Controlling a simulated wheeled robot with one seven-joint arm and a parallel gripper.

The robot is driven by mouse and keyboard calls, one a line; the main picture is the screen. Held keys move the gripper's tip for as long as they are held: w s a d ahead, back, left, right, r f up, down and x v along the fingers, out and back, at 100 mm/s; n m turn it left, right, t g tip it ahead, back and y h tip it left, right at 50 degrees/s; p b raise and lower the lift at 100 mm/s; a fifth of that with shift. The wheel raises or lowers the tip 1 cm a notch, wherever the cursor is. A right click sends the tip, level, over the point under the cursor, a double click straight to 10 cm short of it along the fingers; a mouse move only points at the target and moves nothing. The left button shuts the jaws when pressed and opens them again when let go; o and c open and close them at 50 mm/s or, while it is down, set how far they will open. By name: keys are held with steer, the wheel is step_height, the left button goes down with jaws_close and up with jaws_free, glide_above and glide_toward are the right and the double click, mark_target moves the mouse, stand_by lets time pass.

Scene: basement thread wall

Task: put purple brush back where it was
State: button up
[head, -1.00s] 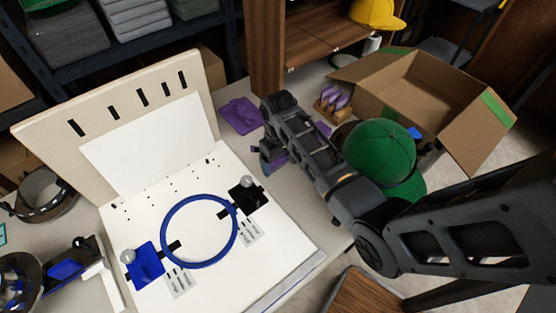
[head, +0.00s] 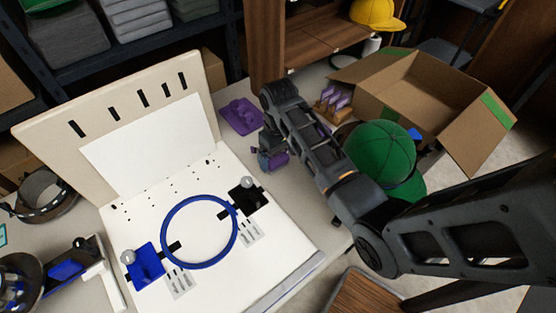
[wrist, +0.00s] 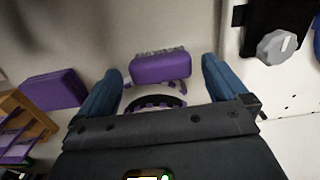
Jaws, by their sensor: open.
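The purple brush (wrist: 160,68) lies on the pale tabletop, with grey bristles along its far side in the wrist view. In the head view the brush (head: 279,161) shows partly, beside the right edge of the white board. My gripper (wrist: 164,80) is open. Its two blue fingers stand on either side of the brush, with visible gaps, so it is not gripped. A dark curved band with purple marks lies between the brush and my palm. In the head view my gripper (head: 268,150) is partly hidden by its own links.
A second purple block (wrist: 52,90) lies to the left in the wrist view. A purple tray (head: 240,116) lies behind my gripper. A wooden rack (head: 332,108) holds purple pieces. The white board (head: 200,175) carries a blue hoop (head: 165,235). A green cap (head: 380,152) and cardboard box (head: 420,95) stand right.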

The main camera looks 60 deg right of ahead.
mark_target(278, 159)
step_height(278, 159, up, 9)
steer(key=shift+f, duration=0.2)
stand_by(0.5)
